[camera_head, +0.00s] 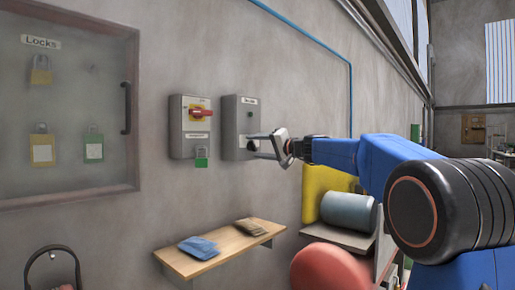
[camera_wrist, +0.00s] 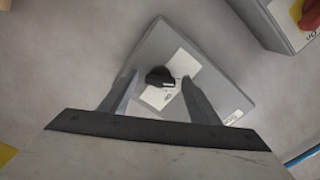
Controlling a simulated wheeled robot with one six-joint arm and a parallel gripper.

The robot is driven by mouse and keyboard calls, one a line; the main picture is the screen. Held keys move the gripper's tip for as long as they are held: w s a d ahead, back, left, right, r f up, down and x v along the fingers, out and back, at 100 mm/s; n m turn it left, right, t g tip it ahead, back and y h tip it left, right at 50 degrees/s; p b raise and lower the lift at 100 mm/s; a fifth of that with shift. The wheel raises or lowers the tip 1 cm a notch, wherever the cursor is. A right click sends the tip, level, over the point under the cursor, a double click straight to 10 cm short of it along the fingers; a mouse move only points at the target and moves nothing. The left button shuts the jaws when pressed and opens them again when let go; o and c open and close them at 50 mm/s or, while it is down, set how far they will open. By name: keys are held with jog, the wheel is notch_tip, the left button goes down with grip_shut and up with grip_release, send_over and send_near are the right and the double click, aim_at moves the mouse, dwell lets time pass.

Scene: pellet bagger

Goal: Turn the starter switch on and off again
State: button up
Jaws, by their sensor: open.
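The starter switch is a black knob (camera_wrist: 160,77) on a white label, on the front of a grey box (camera_head: 241,108) fixed to the wall. In the head view the knob is near my gripper's tips and hard to make out. My gripper (camera_head: 262,146) is open in front of the lower part of the box. In the wrist view my gripper (camera_wrist: 157,90) has one finger on each side of the knob, with visible gaps. I cannot tell how deep the fingertips are around it.
Left of the box is another grey box with a red and yellow isolator switch (camera_head: 201,113) and a green padlock (camera_head: 201,158) below. A glass lock cabinet (camera_head: 70,100) hangs further left. A wooden shelf (camera_head: 220,247) with packets is below. A red rounded object (camera_head: 330,268) is lower right.

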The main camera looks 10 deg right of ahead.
jog(key=c, duration=1.1)
jog(key=shift+o, duration=0.2)
jog(key=shift+m, duration=0.3)
jog(key=m, duration=1.1)
jog(key=shift+f, duration=0.1)
jog(key=shift+m, duration=0.3)
